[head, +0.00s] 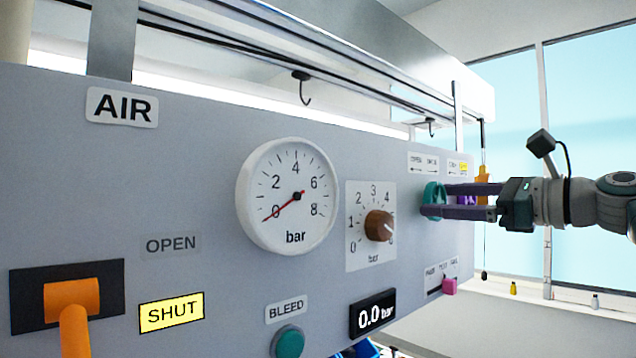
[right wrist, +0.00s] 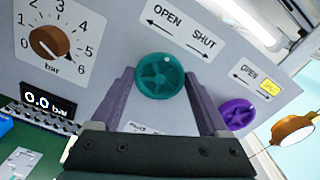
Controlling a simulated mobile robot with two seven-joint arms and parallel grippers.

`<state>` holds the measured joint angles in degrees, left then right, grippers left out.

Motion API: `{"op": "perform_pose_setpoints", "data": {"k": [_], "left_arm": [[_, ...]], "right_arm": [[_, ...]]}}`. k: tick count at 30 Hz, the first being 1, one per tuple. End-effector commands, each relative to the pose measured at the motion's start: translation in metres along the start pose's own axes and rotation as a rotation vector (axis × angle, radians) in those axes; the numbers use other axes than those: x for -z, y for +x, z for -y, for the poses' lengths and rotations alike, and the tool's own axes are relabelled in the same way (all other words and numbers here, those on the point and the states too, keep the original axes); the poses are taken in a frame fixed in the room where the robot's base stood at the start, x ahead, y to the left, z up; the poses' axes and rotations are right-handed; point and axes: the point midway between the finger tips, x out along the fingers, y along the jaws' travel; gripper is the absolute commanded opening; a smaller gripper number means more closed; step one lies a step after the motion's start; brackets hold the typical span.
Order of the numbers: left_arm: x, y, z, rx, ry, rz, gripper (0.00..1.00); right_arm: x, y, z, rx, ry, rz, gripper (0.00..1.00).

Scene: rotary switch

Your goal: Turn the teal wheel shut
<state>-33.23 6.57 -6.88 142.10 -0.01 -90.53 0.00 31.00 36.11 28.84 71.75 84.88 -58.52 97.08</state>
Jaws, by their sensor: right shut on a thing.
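The teal wheel (head: 432,200) is mounted on the right part of the grey panel, under an OPEN/SHUT arrow label (head: 423,163). In the right wrist view the wheel (right wrist: 160,77) sits between the two purple fingers, its face and spokes visible. My right gripper (head: 440,202) reaches in from the right and is shut on the wheel's rim, one finger on each side. In the right wrist view the label (right wrist: 184,28) shows OPEN at left and SHUT at right. My left gripper is not in view.
A purple wheel (right wrist: 237,114) is close to the right finger. A brown knob (head: 379,226), a round gauge (head: 288,195) reading about 0 and a 0.0 bar display (head: 373,314) are to the left. An orange lever (head: 72,300) is far left. A pink slider (head: 449,286) is below.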

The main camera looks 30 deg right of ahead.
Motion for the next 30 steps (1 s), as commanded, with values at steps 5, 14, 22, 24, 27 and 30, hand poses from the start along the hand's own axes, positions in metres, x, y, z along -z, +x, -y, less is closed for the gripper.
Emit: {"op": "perform_pose_setpoints", "data": {"k": [5,14,22,24,27,30], "left_arm": [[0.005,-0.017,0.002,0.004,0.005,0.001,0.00],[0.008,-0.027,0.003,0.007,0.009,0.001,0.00],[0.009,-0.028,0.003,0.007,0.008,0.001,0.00],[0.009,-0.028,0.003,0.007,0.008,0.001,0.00],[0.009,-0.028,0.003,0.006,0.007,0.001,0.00],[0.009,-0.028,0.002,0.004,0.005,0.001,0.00]], "right_arm": [[-0.003,-0.001,0.003,0.003,0.117,-0.001,0.23],[0.000,-0.001,0.002,0.002,0.222,-0.001,0.23],[0.001,-0.001,0.001,0.002,0.244,-0.001,0.23],[0.001,-0.001,0.001,0.002,0.245,-0.001,0.23],[0.001,0.000,0.001,0.002,0.245,-0.001,0.23],[0.001,0.000,0.001,0.002,0.245,-0.001,0.23]]}}
